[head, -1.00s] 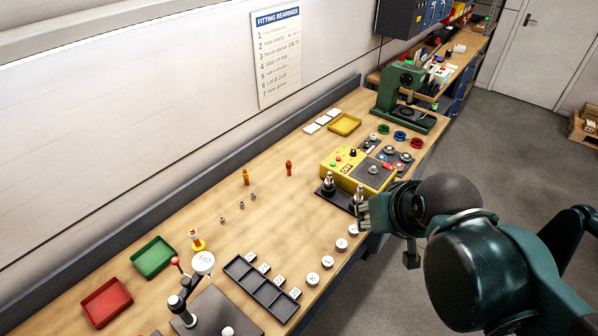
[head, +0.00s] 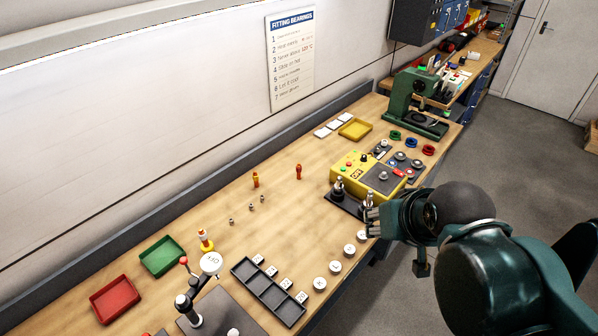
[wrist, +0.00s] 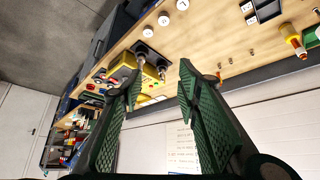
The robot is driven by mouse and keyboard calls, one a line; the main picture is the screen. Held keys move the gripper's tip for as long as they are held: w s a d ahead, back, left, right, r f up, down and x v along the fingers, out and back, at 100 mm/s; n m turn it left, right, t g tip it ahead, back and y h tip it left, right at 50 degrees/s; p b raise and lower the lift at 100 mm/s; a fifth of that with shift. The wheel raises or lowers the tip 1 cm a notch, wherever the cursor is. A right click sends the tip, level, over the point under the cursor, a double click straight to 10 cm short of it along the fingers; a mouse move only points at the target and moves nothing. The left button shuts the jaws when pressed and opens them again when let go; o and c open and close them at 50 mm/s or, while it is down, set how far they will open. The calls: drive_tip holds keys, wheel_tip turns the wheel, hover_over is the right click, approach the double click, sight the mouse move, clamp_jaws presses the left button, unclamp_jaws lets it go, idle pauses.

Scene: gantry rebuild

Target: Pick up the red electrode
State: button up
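A small upright red piece (head: 299,172), which looks like the red electrode, stands on the bench left of the yellow unit. I cannot clearly pick out the red piece in the wrist view.
The yellow unit (head: 350,170) and a dark base with metal posts (head: 345,201) stand close to my gripper. Several small metal pins (head: 251,207) stand left of the red piece. A black divided tray (head: 268,292) lies in front. The bench around the red piece is clear.

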drive_tip(key=shift+w, duration=0.1)
drive_tip(key=w+f+m+h+b, duration=0.1)
drive_tip(key=w+f+h+b, duration=0.15)
drive_tip(key=w, duration=0.55)
drive_tip(key=w+f+m+h+b, duration=0.1)
drive_tip(key=w+b, duration=0.3)
drive_tip(key=w, duration=0.4)
drive_tip(key=m+t+h+b, duration=0.3)
drive_tip(key=m+h+b, duration=0.4)
drive_tip(key=b, duration=0.4)
approach(297, 170)
drive_tip(key=shift+s+a, duration=0.2)
drive_tip(key=shift+b+x, duration=0.65)
drive_tip(key=shift+x, duration=2.75)
